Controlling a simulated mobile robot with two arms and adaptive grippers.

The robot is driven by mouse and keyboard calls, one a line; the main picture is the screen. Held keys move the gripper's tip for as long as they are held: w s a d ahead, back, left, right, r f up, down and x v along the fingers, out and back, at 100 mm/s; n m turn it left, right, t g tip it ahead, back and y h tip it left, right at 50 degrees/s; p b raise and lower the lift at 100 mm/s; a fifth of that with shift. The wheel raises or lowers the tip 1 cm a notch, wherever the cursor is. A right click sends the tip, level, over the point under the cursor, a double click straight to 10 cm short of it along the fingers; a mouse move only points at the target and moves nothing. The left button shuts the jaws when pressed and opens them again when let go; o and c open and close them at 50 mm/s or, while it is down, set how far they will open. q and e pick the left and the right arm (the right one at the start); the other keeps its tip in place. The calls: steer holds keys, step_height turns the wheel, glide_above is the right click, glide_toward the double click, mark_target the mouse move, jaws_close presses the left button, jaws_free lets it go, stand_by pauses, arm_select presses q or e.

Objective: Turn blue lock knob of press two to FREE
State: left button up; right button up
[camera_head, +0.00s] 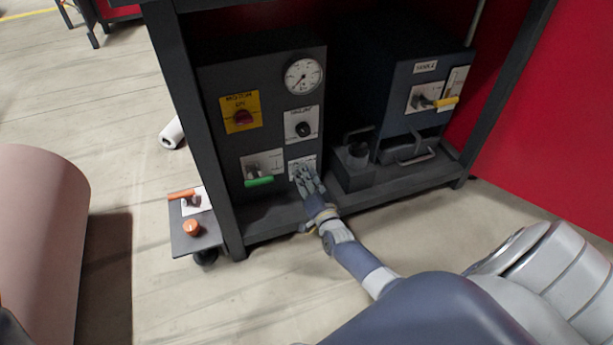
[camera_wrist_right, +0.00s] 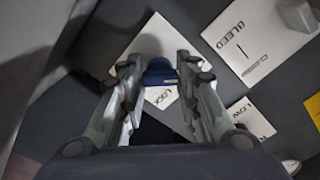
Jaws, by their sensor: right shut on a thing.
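A FREE marking cannot be made out. My left gripper is not in view.
Near my right gripper are a green-handled lever (camera_head: 259,181), a black knob (camera_head: 304,129) and a gauge (camera_head: 304,75). A red knob (camera_head: 243,117) sits on a yellow plate. A second unit (camera_head: 398,115) stands right, and a small orange-knobbed stand (camera_head: 181,240) left.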

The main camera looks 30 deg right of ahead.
stand_by(0.3)
steer(key=o, duration=1.1)
steer(key=shift+s, duration=0.1)
steer(key=v, duration=0.7)
steer(key=shift+s, duration=0.2)
steer(key=shift+a, duration=0.1)
